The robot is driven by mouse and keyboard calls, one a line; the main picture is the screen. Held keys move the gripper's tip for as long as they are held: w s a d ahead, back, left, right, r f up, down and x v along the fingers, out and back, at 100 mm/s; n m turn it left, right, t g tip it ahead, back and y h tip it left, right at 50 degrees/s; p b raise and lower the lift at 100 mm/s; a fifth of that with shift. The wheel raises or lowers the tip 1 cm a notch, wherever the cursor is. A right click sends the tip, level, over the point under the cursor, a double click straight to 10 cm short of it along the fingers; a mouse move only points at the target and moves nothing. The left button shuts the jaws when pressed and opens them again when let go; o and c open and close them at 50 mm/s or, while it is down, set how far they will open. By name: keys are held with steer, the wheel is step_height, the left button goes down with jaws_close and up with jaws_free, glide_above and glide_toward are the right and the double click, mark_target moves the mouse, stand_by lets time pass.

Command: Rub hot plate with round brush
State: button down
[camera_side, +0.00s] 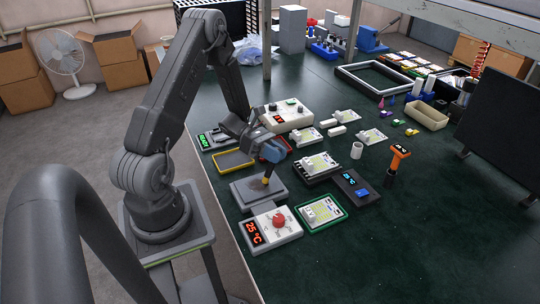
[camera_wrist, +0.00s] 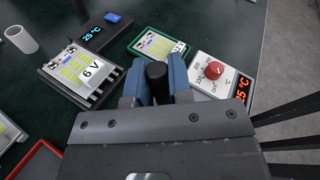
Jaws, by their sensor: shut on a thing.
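The hot plate has a grey square heating plate (camera_side: 246,193) and a white control box (camera_side: 276,226) with a red knob and a red 25 °C display. The control box also shows in the wrist view (camera_wrist: 229,72); the heating plate is hidden there behind my gripper. My gripper (camera_side: 269,164) points down over the heating plate, its blue fingers shut on the round brush (camera_side: 266,181). In the wrist view the dark end of the brush (camera_wrist: 157,74) sits between the fingers (camera_wrist: 156,86). The brush's lower end is at the plate; I cannot tell whether it touches.
A green-framed board (camera_side: 321,211) lies right of the control box. A black unit with a blue display (camera_side: 354,187) and an orange-headed tool (camera_side: 398,158) are further right. A yellow-rimmed tray (camera_side: 234,160) and a red tray (camera_side: 273,149) lie behind. The right front table is clear.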

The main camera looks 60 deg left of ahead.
steer(key=shift+s+f, duration=0.15)
steer(key=shift+s, duration=0.55)
steer(key=shift+s+f, duration=0.1)
steer(key=shift+s, duration=0.55)
steer(key=shift+s+r, duration=0.1)
steer(key=shift+s, duration=1.55)
steer(key=shift+r, duration=0.15)
steer(key=shift+r, duration=2.95)
steer(key=shift+r, duration=1.5)
steer(key=shift+f, duration=0.15)
